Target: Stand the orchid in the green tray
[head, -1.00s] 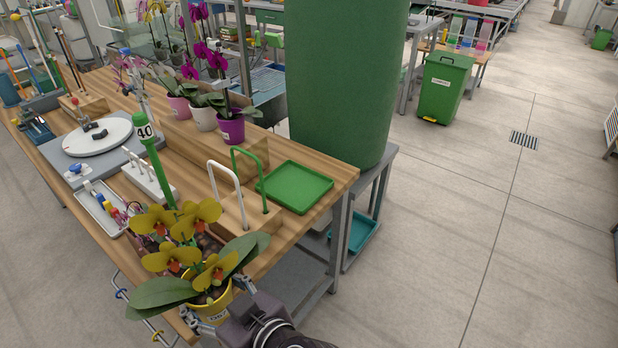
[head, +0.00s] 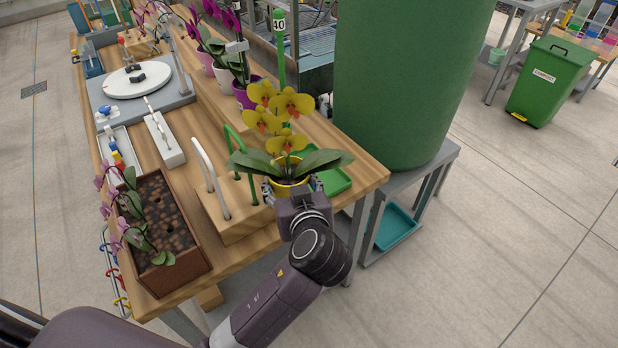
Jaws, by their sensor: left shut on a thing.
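A yellow-flowered orchid (head: 268,113) in a yellow pot (head: 291,190) stands upright in my left gripper (head: 284,190), which is shut on the pot. A green stake with a "40" label (head: 279,50) rises behind the flowers. The green tray (head: 335,180) lies on the wooden bench near its right corner. The pot and leaves hide much of the tray's left part. The pot appears in front of the tray's near left side; I cannot tell whether it is above the tray or short of it. My right gripper is not in view.
A wooden block (head: 237,222) with white and green hoops stands left of the pot. A brown planter (head: 163,228) is at the front left. Potted purple orchids (head: 244,92) stand behind. A large green barrel (head: 400,90) rises beyond the tray.

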